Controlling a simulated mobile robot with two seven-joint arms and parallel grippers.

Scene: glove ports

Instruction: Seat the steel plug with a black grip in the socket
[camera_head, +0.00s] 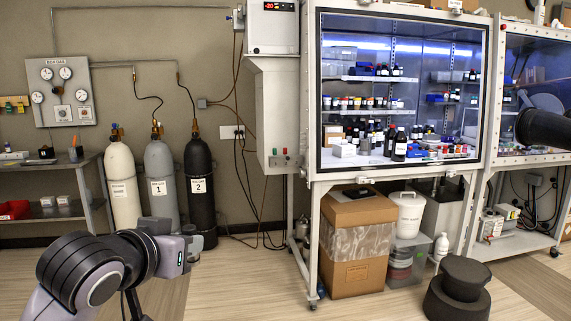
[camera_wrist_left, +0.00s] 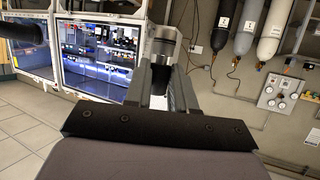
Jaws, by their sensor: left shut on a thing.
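My left gripper (camera_wrist_left: 160,72) is shut on the steel plug with a black grip (camera_wrist_left: 165,36). In the left wrist view the plug shows as a bright steel cylinder with a black part, between and beyond the two fingers. In the head view my left gripper (camera_head: 187,250) is in the air at lower left, in front of the gas cylinders; the plug's outline is too small there to tell clearly. I cannot make out the socket in either view. My right gripper is not in view.
A glovebox (camera_head: 310,130) with bottles inside stands at centre right, a cardboard box (camera_head: 358,270) below it. A second one with a black sleeve (camera_head: 545,128) stands right. Gas cylinders (camera_head: 160,190) and a gauge panel (camera_head: 60,90) line the wall. A dark stool (camera_head: 460,295) stands front right.

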